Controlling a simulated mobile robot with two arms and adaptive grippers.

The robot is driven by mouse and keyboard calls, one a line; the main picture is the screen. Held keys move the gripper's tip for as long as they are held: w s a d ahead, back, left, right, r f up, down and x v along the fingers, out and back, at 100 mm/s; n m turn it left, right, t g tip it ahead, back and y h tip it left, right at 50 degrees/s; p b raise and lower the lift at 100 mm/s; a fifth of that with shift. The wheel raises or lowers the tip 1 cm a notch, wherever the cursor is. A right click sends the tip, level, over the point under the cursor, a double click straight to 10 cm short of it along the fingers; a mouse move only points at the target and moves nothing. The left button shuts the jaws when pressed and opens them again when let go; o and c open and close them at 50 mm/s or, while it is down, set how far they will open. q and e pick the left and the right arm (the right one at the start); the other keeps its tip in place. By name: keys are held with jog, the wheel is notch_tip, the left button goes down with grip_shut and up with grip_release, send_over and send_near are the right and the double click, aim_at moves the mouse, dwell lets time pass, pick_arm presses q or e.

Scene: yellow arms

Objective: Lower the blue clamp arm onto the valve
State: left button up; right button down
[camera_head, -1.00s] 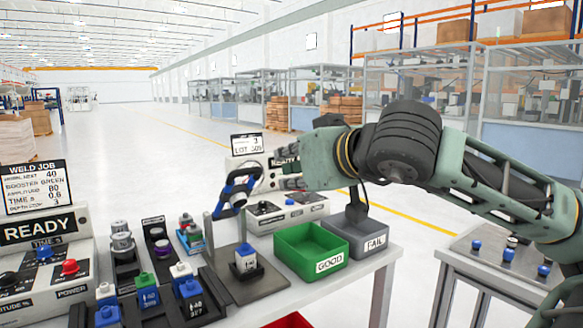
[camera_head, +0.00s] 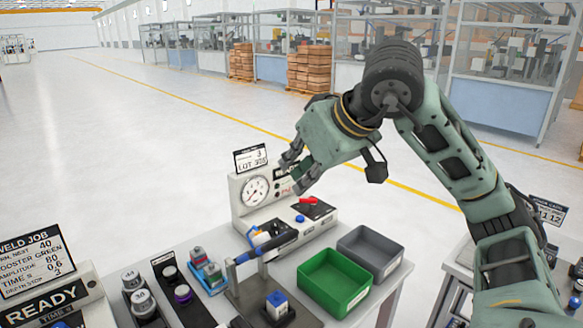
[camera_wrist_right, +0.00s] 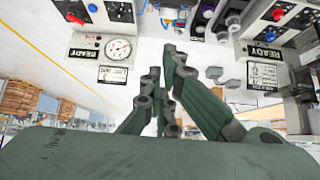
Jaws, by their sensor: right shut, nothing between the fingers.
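The valve (camera_head: 277,303), white with a blue top, sits upright in a dark nest on the plate. In the picture the arm lies above the valve with a gap between; I cannot tell its true height over it. My right gripper (camera_head: 296,176) is shut and empty, raised beside the gauge box and apart from the clamp arm. Its fingers also show together in the right wrist view (camera_wrist_right: 165,75). My left gripper is out of view.
The gauge box (camera_head: 254,190) with red and blue controls stands behind the clamp. A green bin (camera_head: 334,299) and a grey bin (camera_head: 390,268) stand right of the valve. Small parts on stands (camera_head: 205,270) and the weld control box (camera_head: 80,295) are at the left.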

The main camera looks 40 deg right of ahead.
jog(key=w+f+p, duration=0.1)
jog(key=w+f, duration=0.3)
jog(key=f, duration=0.6)
jog(key=shift+a+p, duration=0.25)
jog(key=shift+p, duration=0.1)
jog(key=shift+w+f, duration=0.1)
